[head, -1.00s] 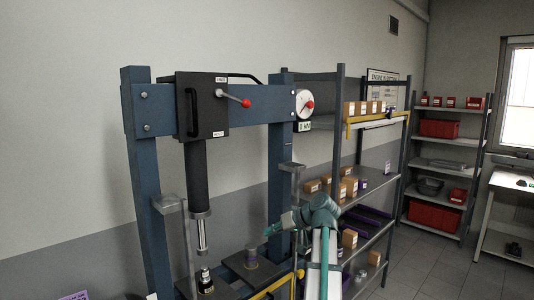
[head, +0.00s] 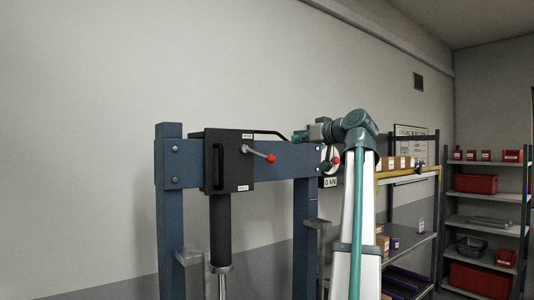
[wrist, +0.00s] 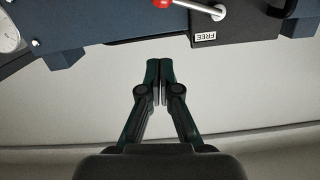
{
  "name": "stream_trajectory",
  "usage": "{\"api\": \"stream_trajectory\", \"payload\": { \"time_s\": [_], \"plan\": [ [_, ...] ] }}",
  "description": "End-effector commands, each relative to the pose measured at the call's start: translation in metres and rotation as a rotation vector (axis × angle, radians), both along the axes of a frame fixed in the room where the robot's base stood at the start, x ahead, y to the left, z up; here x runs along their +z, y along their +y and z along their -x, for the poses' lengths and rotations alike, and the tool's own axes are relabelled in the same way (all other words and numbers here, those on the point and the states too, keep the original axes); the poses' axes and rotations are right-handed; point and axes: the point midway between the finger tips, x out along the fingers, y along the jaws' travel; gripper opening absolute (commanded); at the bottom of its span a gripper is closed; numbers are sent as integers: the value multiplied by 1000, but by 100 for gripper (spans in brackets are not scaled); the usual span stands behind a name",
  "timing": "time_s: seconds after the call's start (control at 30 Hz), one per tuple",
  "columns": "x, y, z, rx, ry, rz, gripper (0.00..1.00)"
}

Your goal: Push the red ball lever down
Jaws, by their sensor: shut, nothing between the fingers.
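The red ball (head: 271,159) is on the end of a short silver lever (head: 257,153) on the press's black head box (head: 230,163). The lever points right and slightly down. My gripper (head: 297,137) is up at the crossbeam's height, right of the ball and apart from it. In the wrist view, my gripper (wrist: 160,63) is shut and empty, its fingertips below the box's edge in the picture. The ball (wrist: 162,3) is cut by the top edge there, beside the lever rod (wrist: 195,8) and a FREE label (wrist: 205,36).
The blue press frame (head: 169,210) stands before a plain wall. A round gauge (head: 330,158) is partly hidden behind my arm, with a readout (head: 330,183) below it. Shelves (head: 410,172) stand to the right.

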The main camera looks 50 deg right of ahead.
Motion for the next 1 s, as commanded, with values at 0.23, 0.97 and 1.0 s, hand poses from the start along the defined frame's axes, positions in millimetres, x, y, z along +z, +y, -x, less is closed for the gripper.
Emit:
{"api": "stream_trajectory", "payload": {
  "time_s": [0.23,0.97,1.0],
  "plan": [
    [16,2,6,-8,-14,14,0],
    [6,-13,-48,-4,-13,13,0],
    [10,-14,-55,-4,-12,12,0]
  ]
}}
